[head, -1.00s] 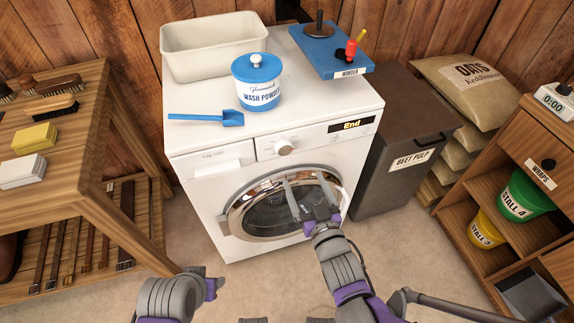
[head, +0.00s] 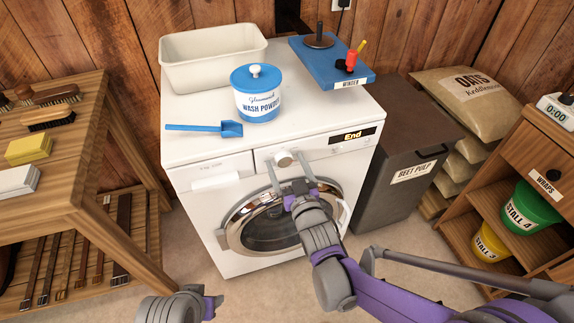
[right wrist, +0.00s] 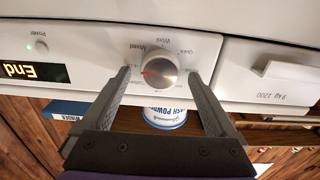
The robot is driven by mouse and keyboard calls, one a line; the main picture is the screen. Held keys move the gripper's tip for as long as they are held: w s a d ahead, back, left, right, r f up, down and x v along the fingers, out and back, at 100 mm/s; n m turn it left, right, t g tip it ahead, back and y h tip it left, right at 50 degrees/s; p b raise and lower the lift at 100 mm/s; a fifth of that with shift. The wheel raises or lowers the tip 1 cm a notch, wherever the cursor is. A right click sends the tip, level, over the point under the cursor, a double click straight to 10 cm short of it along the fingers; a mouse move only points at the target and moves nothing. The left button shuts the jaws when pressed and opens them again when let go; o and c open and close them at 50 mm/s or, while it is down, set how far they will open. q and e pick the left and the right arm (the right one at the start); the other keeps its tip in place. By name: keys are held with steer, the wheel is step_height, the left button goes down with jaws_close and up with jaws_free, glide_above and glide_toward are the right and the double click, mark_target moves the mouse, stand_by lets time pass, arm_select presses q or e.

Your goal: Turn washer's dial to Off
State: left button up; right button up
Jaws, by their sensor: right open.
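The white washer (head: 330,168) stands in the middle of the head view. In the right wrist view, turned upside down, the dial (right wrist: 158,70) sits between the open fingertips (right wrist: 159,75), with gaps on both sides. My left gripper (head: 212,304) shows only partly at the bottom.
On the washer top are a white tub (head: 213,75), a wash powder jar (head: 257,105), a blue scoop (head: 215,128) and a blue winder board (head: 325,72). A wooden bench (head: 85,140) stands left, a beet pulp bin (head: 402,180) right. The round door (head: 235,225) is below.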

steer(key=c, duration=1.4)
steer(key=shift+o, duration=0.2)
steer(key=shift+n, duration=0.3)
steer(key=n+p, duration=0.2)
steer(key=n, duration=0.1)
steer(key=shift+a+n, duration=0.1)
steer(key=shift+n, duration=0.2)
steer(key=n+p, duration=0.1)
steer(key=n, duration=0.3)
steer(key=shift+a+n+p, duration=0.1)
steer(key=shift+n+p, duration=0.2)
steer(key=n+p, duration=0.1)
steer(key=n, duration=0.3)
steer(key=shift+f+n, duration=0.1)
steer(key=shift+n, duration=0.2)
steer(key=shift+s+f+n+p, duration=0.15)
steer(key=shift+n+p, duration=0.8)
steer(key=shift+n, duration=1.25)
